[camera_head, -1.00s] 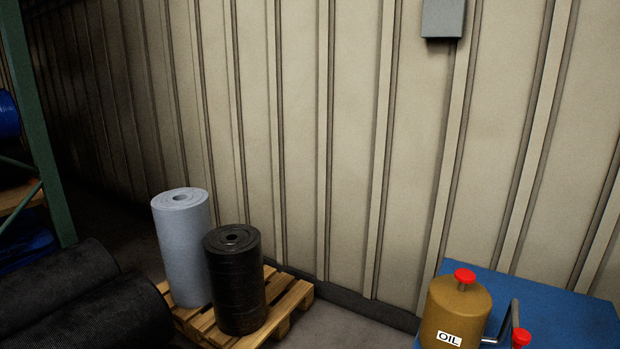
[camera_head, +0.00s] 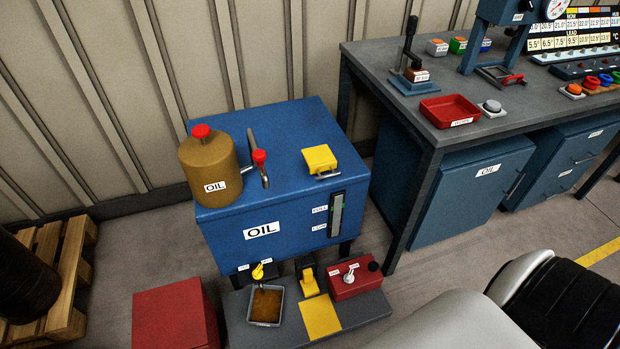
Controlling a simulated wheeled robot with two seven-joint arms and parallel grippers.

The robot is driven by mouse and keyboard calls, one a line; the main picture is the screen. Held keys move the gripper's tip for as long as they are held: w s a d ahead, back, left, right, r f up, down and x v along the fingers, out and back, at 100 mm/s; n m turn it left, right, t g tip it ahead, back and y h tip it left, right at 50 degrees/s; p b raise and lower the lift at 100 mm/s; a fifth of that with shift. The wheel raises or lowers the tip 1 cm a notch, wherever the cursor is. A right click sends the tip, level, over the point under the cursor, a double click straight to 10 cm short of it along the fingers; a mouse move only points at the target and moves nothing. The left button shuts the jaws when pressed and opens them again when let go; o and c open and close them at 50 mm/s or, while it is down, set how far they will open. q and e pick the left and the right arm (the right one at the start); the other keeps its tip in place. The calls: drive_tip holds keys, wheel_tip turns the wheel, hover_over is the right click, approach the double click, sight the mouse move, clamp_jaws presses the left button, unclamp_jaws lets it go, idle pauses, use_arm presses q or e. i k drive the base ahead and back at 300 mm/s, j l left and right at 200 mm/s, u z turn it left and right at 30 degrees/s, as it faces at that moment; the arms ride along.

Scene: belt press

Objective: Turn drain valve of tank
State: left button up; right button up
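The blue tank (camera_head: 285,208), labelled OIL, stands on legs in the middle of the view. A small valve with a yellow handle (camera_head: 258,271) sits low under its front left edge, with small labels beside it that are too small to read. Directly below is an open grey pan (camera_head: 265,319) with brown content. A level gauge (camera_head: 337,214) is on the tank's front right. A brown OIL canister (camera_head: 209,170) with a red cap and a pipe with a red knob (camera_head: 259,156) are on top. Neither of my grippers is in view.
A grey base plate (camera_head: 375,305) carries a yellow pedal (camera_head: 308,283) and a red box with a white lever (camera_head: 347,284). A red block (camera_head: 175,317) stands left. A workbench (camera_head: 425,120) is right. White and black parts, probably mine, fill the lower right.

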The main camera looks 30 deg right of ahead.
sight(258, 273)
drive_tip(key=z, duration=0.7)
drive_tip(key=k+j, duration=0.1)
drive_tip(key=k, duration=0.15)
drive_tip(key=k+j, duration=0.15)
drive_tip(key=k, duration=0.15)
